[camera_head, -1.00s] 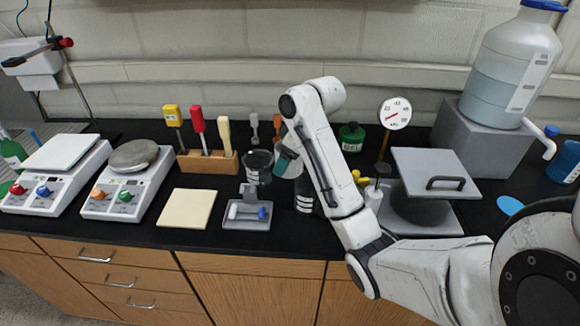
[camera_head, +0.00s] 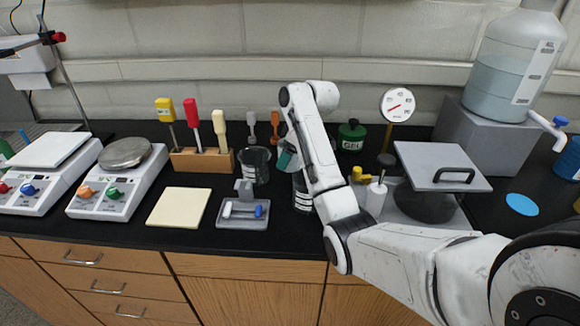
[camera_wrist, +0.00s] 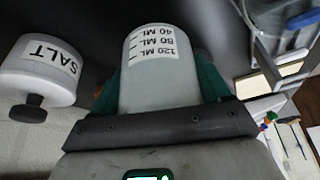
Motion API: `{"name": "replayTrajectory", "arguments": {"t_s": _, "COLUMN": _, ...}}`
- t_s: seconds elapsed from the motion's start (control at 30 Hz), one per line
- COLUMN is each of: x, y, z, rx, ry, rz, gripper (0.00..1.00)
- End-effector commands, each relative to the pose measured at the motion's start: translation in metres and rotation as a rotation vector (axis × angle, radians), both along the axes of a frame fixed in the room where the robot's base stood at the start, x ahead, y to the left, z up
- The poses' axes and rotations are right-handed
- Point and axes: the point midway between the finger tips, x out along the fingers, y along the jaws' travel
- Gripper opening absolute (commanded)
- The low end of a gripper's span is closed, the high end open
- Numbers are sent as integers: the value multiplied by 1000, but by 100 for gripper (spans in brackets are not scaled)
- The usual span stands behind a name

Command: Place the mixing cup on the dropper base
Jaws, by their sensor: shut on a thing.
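The mixing cup (camera_wrist: 155,85) shows in the wrist view as a pale, translucent cup with a 120, 80 and 40 ML label. My gripper (camera_wrist: 165,75) is shut on it, with a teal finger along each side. In the head view my gripper (camera_head: 287,157) shows only as a small teal patch beside my arm, which hides most of it and the cup. The grey stand with a blue and white piece on it, seemingly the dropper base (camera_head: 234,221), is on the counter below and left of my gripper. A blue piece and grey edges also show at the wrist view's upper right.
A dark glass beaker (camera_head: 255,166) stands behind the stand, close to my gripper. A dark bottle (camera_head: 303,198) is partly behind my arm. A SALT jar (camera_wrist: 38,75) is beside the cup. A yellow pad (camera_head: 179,207) and two scales (camera_head: 112,195) are left.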

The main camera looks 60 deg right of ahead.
Motion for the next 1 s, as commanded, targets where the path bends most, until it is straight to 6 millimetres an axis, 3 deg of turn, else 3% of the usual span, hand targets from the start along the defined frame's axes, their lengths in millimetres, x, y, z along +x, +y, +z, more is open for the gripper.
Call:
{"name": "replayTrajectory", "arguments": {"t_s": 0.47, "x": 3, "y": -9, "z": -41, "rx": 1, "ry": 0, "rz": -1, "gripper": 48}}
{"name": "replayTrajectory", "arguments": {"t_s": 0.87, "x": 3, "y": -9, "z": -47, "rx": 0, "ry": 0, "rz": -1, "gripper": 48}}
{"name": "replayTrajectory", "arguments": {"t_s": 0.9, "x": 3, "y": -9, "z": -47, "rx": 0, "ry": 0, "rz": -1, "gripper": 78}}
{"name": "replayTrajectory", "arguments": {"t_s": 1.0, "x": 3, "y": -9, "z": -46, "rx": 0, "ry": 0, "rz": -1, "gripper": 88}}
